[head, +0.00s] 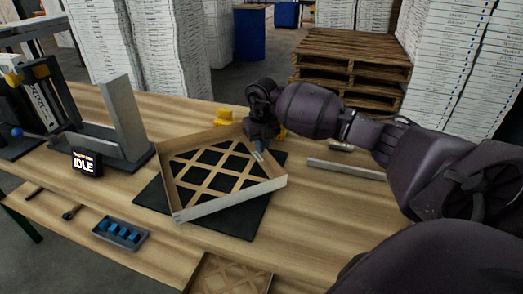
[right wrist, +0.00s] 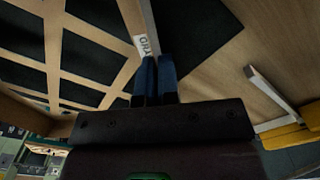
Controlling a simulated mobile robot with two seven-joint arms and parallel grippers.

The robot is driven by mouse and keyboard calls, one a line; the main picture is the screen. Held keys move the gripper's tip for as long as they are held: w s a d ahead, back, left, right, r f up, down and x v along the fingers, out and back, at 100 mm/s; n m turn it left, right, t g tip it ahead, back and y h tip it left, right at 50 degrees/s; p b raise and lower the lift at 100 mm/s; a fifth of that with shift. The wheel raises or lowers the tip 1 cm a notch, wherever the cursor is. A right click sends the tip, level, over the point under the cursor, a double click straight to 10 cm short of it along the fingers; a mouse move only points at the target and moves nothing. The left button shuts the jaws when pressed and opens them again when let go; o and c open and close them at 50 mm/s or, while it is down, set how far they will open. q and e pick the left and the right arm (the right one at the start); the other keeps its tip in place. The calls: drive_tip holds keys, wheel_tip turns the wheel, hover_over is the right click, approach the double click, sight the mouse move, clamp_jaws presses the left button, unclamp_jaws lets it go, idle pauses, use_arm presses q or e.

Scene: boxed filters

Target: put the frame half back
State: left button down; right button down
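A light brown frame half (head: 231,199) with a lattice across it is over a dark mat (head: 238,226) on the bench. I cannot tell whether it rests on the mat or is slightly raised. My right gripper (head: 260,149) is at its far right wall. In the right wrist view, the blue fingers (right wrist: 154,78) are close together with the thin wall (right wrist: 147,22) running between them, so the gripper looks shut on it. My left gripper is not in view.
A machine with an upright grey plate (head: 123,115) and an "IDLE" display (head: 86,163) stands at the left. A tray of blue parts (head: 121,233) is at the front left. A metal bar (head: 345,169) lies right of the mat. Yellow items (head: 224,117) sit behind the frame.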

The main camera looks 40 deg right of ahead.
drive_tip(key=shift+f, duration=0.95)
drive_tip(key=shift+f, duration=0.15)
drive_tip(key=c, duration=1.5)
unclamp_jaws()
drive_tip(key=shift+o, duration=0.7)
drive_tip(key=shift+r, duration=0.35)
wheel_tip(320, 180, up, 12)
drive_tip(key=shift+f, duration=0.2)
